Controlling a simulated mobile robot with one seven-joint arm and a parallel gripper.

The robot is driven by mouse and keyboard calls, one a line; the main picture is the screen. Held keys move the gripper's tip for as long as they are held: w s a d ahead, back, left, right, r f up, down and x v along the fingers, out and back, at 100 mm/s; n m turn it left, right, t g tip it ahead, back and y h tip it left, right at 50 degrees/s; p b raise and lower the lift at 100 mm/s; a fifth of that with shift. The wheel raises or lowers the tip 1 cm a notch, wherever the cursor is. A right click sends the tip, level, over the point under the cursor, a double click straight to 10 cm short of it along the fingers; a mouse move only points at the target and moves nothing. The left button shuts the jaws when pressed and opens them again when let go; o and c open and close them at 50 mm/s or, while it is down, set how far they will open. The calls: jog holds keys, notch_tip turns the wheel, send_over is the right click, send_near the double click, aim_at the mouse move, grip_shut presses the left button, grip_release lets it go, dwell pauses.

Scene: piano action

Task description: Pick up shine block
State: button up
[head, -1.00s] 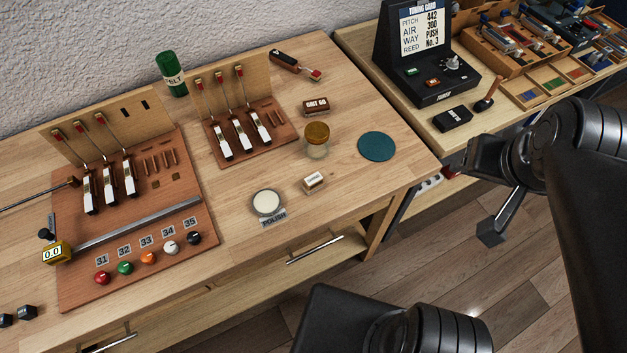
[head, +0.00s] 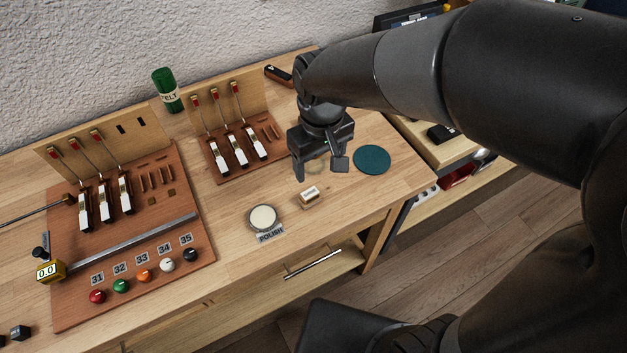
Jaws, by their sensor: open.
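The small tan block with a white label (head: 309,196), which looks like the shine block, lies on the wooden bench near its front edge; its lettering is too small to read for sure. My gripper (head: 319,170) is open and empty, fingers pointing down. In the picture it is just above and behind the block, apart from it. The round polish tin (head: 263,217) with a pale top sits left of the block.
A teal round pad (head: 371,159) lies right of my gripper.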

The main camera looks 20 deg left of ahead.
aim_at(310, 193)
jog(key=shift+n, duration=0.3)
jog(key=f, duration=0.4)
jog(key=a+f, duration=0.1)
jog(key=f, duration=0.3)
jog(key=a+f, duration=0.1)
jog(key=f, duration=0.3)
jog(key=shift+s, duration=0.3)
jog(key=shift+r, duration=0.1)
jog(key=shift+c, duration=0.3)
jog(key=c, duration=1)
